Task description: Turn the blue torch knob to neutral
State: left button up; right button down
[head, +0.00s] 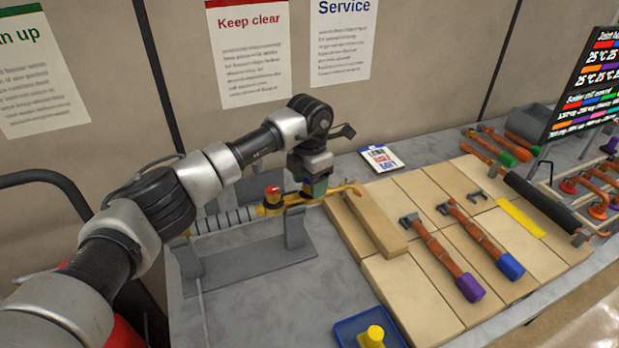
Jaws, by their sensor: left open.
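A brass-yellow torch (271,209) lies across a grey stand (246,262) on the bench, its thin curved tip pointing right. A red knob (272,191) sits on top of its body. My left gripper (315,192) points down right over the torch, to the right of the red knob. It is open, but the gap between its fingers is hard to make out. A small teal patch shows at the fingers; I cannot tell whether it is the blue knob or part of the gripper. No blue knob shows clearly, and its setting cannot be read. My right gripper is out of view.
Tan boards (412,290) right of the torch carry copper pipes with a purple end (470,288) and a blue end (511,266). A blue tray (345,328) with a yellow piece is in front. A black sign (590,85) stands at the right. The wall is close behind.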

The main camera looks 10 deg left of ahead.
pick_arm(q)
jog(key=c, duration=0.9)
jog(key=shift+w, duration=0.1)
jog(key=shift+c, duration=0.2)
jog(key=shift+n, duration=0.3)
jog(key=n+b, duration=0.2)
jog(key=n, duration=0.1)
jog(key=shift+f+n+b, duration=0.1)
jog(key=shift+n+b, duration=0.2)
jog(key=n+b, duration=0.2)
jog(key=n, duration=0.2)
jog(key=shift+n, duration=0.3)
jog(key=n+b, duration=0.1)
jog(key=n, duration=0.3)
jog(key=shift+b, duration=0.3)
jog(key=n+b, duration=0.1)
jog(key=n, duration=0.3)
jog(key=shift+n, duration=0.6)
